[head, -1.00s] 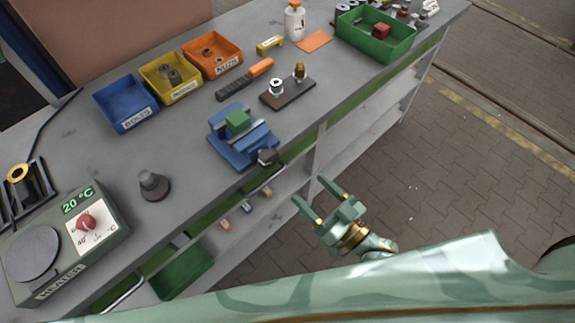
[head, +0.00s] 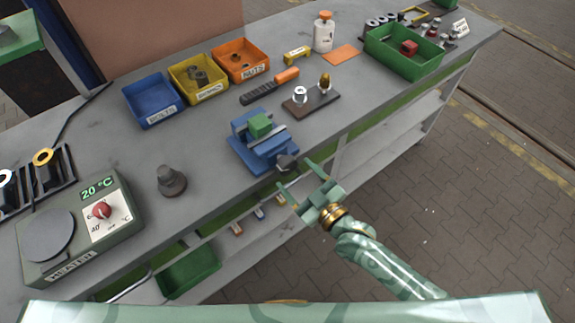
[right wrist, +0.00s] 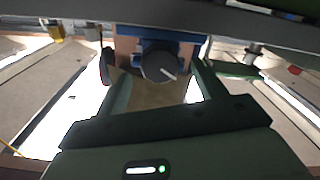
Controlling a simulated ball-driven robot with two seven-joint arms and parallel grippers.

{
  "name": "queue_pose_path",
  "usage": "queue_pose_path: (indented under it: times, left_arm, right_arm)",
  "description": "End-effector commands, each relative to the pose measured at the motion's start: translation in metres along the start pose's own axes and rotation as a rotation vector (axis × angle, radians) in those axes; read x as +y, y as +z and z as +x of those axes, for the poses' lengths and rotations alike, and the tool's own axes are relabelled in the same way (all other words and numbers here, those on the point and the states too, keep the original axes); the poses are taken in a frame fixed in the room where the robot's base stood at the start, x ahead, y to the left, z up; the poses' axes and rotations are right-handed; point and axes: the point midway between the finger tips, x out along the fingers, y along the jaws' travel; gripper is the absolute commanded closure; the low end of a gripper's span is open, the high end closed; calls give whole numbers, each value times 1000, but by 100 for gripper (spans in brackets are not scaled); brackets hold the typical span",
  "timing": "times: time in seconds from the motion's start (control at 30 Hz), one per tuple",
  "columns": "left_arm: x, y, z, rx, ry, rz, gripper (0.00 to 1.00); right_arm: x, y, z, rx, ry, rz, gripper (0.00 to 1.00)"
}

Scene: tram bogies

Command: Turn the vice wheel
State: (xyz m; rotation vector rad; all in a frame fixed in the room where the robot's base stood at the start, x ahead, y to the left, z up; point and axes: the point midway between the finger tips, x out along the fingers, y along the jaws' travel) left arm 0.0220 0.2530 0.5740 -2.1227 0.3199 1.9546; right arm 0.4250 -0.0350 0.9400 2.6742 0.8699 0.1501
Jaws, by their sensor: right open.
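The blue vice (head: 262,143) sits at the front edge of the grey bench, with a green block (head: 259,125) in its jaws. Its dark grey wheel (head: 287,163) faces out over the edge. My right gripper (head: 294,174) is open and empty just off the bench edge, its fingers pointing at the wheel. In the right wrist view the round wheel (right wrist: 159,67), with a pale mark on its face, appears between the two spread fingers (right wrist: 152,78). I see no contact; the exact gap is hard to tell. My left gripper is not in view.
On the bench are blue (head: 152,100), yellow (head: 199,79) and orange (head: 241,61) bins, a heater (head: 75,229), a dark weight-like piece (head: 171,181) and a green tray (head: 404,48). A lower shelf holds small items. The floor right of the bench is clear.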

Motion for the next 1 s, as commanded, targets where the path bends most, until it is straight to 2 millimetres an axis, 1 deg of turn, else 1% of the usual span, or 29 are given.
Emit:
queue_pose_path:
  times: [0.03,0.1,0.23,0.4,0.6,0.63,0.67,0.7,0.77,0.8,1.0]
  left_arm:
    - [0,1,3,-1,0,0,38]
    - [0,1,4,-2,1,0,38]
    - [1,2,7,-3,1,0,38]
    - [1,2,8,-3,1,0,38]
    - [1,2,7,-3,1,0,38]
    - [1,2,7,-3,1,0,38]
    - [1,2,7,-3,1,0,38]
    - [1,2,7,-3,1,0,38]
    - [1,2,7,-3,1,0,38]
    - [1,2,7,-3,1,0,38]
    - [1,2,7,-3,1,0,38]
  right_arm:
    - [0,1,12,1,1,1,30]
    - [0,1,24,0,0,0,30]
    - [0,1,40,0,1,0,30]
    - [0,1,47,-1,0,1,30]
    - [0,0,47,-1,0,1,30]
    - [0,0,47,-1,0,1,33]
    - [0,0,47,-1,0,1,42]
    - [0,0,47,-1,0,1,53]
    - [0,0,47,-1,0,1,69]
    - [0,0,47,-1,0,1,75]
    - [0,0,47,-1,1,7,75]
